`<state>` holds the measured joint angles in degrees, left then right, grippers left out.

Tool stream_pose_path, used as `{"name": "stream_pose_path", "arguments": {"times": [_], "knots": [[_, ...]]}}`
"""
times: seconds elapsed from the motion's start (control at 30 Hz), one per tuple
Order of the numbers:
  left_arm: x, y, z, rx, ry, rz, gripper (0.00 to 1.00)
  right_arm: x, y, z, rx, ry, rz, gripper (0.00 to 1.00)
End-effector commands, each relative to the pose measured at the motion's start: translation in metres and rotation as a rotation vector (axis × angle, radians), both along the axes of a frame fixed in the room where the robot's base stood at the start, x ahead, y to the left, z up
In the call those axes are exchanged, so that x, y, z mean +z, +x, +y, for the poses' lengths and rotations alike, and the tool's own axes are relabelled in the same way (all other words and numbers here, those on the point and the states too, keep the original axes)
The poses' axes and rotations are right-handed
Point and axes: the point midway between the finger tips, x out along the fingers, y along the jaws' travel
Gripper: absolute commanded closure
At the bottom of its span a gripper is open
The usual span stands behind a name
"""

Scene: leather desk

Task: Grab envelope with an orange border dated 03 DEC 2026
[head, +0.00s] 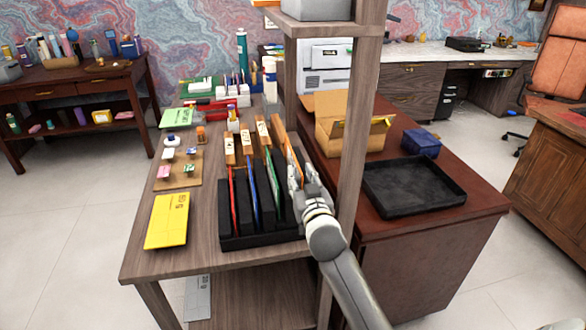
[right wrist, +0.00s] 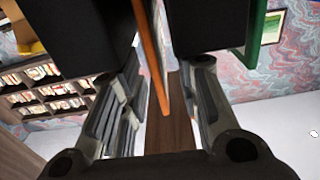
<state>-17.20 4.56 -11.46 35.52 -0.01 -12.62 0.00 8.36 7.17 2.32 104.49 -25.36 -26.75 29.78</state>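A black slotted rack (head: 262,238) stands on the wooden desk. It holds upright thin envelopes with red (head: 233,198), blue (head: 251,190), green (head: 270,180) and orange (head: 294,164) edges, the orange one at the right end. No date is readable. My right gripper (head: 308,188) is at the rack's right end, by the orange-edged envelope. In the right wrist view, the orange edge (right wrist: 152,55) stands between the two open fingers (right wrist: 165,72), with a visible gap on each side. A green edge (right wrist: 263,35) shows farther right. My left gripper is not in view.
Wooden label blocks (head: 263,132) stand behind the rack. A yellow folder (head: 168,221) lies to its left. A wooden shelf post (head: 357,130) rises close to my right arm. A black tray (head: 413,187) and cardboard box (head: 345,135) sit on the right-hand table.

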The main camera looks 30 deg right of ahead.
Motion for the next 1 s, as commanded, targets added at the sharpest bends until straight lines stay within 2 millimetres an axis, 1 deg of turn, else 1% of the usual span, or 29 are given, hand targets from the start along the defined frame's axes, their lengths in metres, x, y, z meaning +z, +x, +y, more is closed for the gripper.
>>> {"name": "stream_pose_path", "arguments": {"times": [0.03,0.1,0.23,0.37,0.57,0.67,0.8,0.83,1.0], "knots": [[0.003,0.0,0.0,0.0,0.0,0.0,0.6,0.003,0.008,-0.002,0.0,-0.001,-0.002,0.7],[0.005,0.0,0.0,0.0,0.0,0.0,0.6,0.004,0.018,-0.004,0.0,0.0,0.0,0.7],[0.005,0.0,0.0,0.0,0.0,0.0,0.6,0.002,0.031,-0.007,-0.001,0.0,0.0,0.7],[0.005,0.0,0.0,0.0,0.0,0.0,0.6,0.002,0.037,-0.008,0.0,0.0,0.0,0.7],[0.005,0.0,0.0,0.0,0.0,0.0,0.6,0.001,0.037,-0.009,0.0,0.001,0.0,0.7],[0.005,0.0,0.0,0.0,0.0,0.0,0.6,0.001,0.037,-0.009,0.0,0.001,0.0,0.8],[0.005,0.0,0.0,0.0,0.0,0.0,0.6,0.001,0.037,-0.008,0.0,0.001,0.001,0.98],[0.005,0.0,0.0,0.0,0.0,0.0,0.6,0.001,0.037,-0.009,0.0,0.001,0.001,1.0],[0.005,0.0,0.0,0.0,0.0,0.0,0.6,0.002,0.037,-0.008,0.0,0.001,0.0,1.0]]}}
